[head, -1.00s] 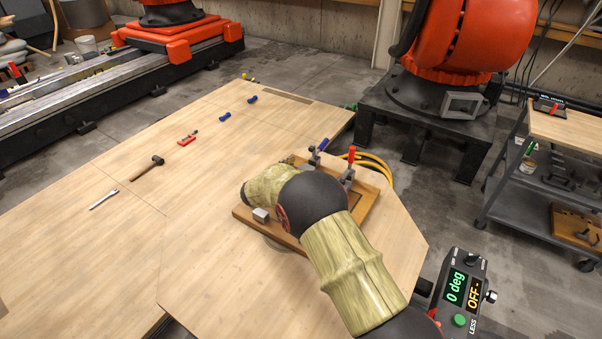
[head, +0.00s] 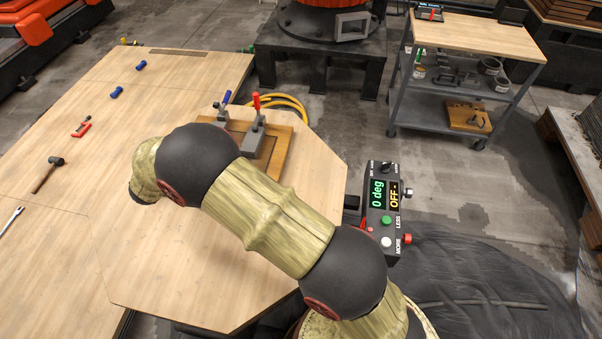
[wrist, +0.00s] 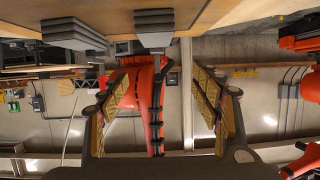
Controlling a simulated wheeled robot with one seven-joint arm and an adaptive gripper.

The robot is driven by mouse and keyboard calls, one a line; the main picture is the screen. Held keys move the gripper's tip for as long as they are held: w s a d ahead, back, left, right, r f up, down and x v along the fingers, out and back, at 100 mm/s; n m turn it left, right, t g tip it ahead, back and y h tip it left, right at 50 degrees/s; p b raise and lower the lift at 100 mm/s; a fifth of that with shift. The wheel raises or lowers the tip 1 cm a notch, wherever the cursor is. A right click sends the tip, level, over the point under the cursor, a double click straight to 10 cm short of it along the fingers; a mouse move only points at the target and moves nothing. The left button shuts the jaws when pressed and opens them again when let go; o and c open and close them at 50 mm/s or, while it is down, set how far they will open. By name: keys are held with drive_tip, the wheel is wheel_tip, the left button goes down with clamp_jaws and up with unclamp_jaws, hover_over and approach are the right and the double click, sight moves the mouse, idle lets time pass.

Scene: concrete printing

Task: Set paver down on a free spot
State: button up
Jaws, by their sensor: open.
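My gripper (wrist: 162,105) is open in the wrist view, its two fingers wide apart with nothing between them. That view is upside down, with the wooden work surface along the top. Two grey layered blocks show there, one at left (wrist: 73,34) and one near the middle (wrist: 154,22); they look like pavers, but I cannot be sure. Both are apart from the fingers. In the head view my arm crosses the table (head: 150,255) and hides the gripper. No paver can be made out there.
A wooden board (head: 283,150) carries a red-handled clamp (head: 255,135) and a blue-handled one (head: 222,108), partly behind my arm. A hammer (head: 47,174), a red tool (head: 81,127) and blue pieces (head: 117,92) lie left. A control box (head: 381,212) stands right.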

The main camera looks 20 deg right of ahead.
wheel_tip(320, 180, up, 10)
drive_tip(key=w+n+t+y, duration=0.1)
drive_tip(key=w+y, duration=0.2)
drive_tip(key=y, duration=0.1)
drive_tip(key=s+d+r+n+y, duration=0.25)
drive_tip(key=s+r, duration=0.25)
drive_tip(key=r, duration=0.3)
drive_tip(key=s+d+r+n+y, duration=0.2)
drive_tip(key=s+r+y, duration=0.25)
drive_tip(key=r, duration=0.35)
drive_tip(key=s+d+f+g+h, duration=0.1)
drive_tip(key=s+d, duration=0.5)
drive_tip(key=s, duration=0.7)
drive_tip(key=s+d+f+g+h, duration=0.1)
drive_tip(key=s+d+f+g, duration=0.2)
drive_tip(key=s, duration=1)
drive_tip(key=s+d+f+n+g+h, duration=0.1)
drive_tip(key=s+d+g, duration=0.2)
drive_tip(key=s+d, duration=0.7)
drive_tip(key=s, duration=0.3)
drive_tip(key=shift+s+f+h, duration=0.15)
drive_tip(key=shift+f+h, duration=0.15)
drive_tip(key=shift+f, duration=0.1)
drive_tip(key=shift+c, duration=0.5)
